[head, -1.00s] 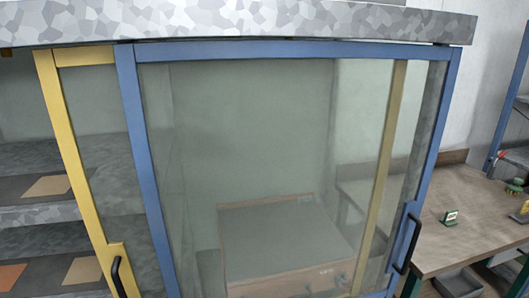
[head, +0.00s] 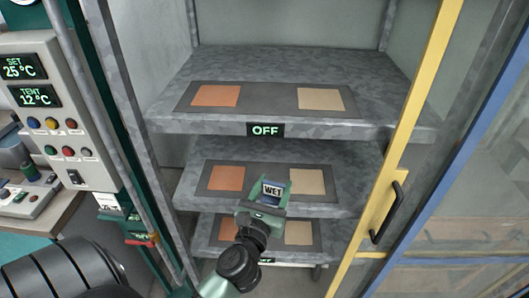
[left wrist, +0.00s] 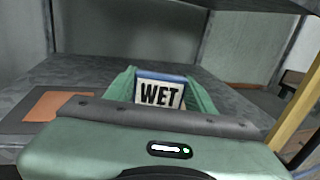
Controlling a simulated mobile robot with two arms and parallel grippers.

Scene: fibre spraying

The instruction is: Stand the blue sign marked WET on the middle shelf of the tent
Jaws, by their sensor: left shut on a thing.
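The blue sign marked WET (head: 271,192) is held upright in my left gripper (head: 264,199), its white label facing me. It also shows between the green fingers in the left wrist view (left wrist: 160,93). The gripper is shut on it, in front of or just over the middle shelf (head: 340,205) of the tent, between its orange patch (head: 226,178) and its tan patch (head: 308,182). I cannot tell whether the sign touches the shelf. My right gripper is not in view.
The top shelf (head: 300,66) bears an OFF plate (head: 265,130) and overhangs. A yellow-framed door (head: 411,140) with a black handle stands at right, beside a blue-framed one (head: 465,165). A control panel (head: 60,120) is at left. The middle shelf looks otherwise empty.

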